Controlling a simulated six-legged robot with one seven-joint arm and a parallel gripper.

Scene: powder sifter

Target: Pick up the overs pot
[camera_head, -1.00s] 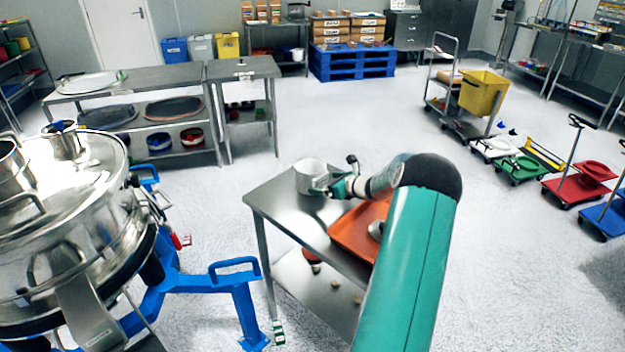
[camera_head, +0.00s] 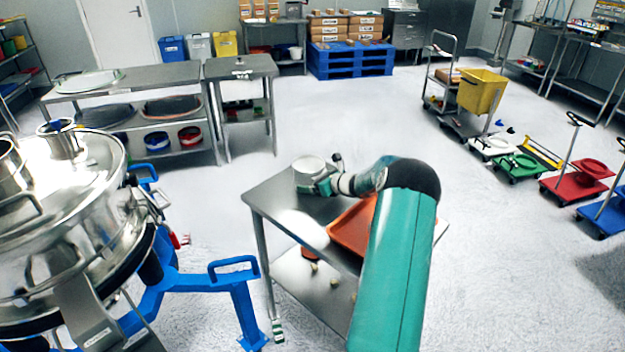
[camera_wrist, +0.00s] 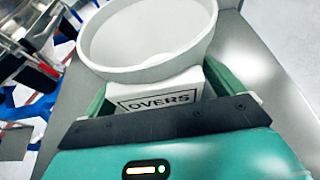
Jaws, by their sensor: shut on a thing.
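The overs pot is a white round pot (camera_head: 308,165) at the far left corner of the steel table (camera_head: 272,204) in the head view. In the wrist view the pot (camera_wrist: 150,38) fills the upper middle, its wide rim facing me, with an "OVERS" label on its front. My gripper (camera_head: 318,184) reaches it from the right side. The two green fingers (camera_wrist: 155,95) stand on either side of the pot's labelled lower part and are shut on it. The pot looks upright. Whether its base touches the table top is hidden.
An orange tray (camera_head: 352,228) lies on the same table, partly behind my arm. A large steel sifter (camera_head: 60,215) on a blue frame (camera_head: 190,285) stands to the left. The floor behind the table is clear.

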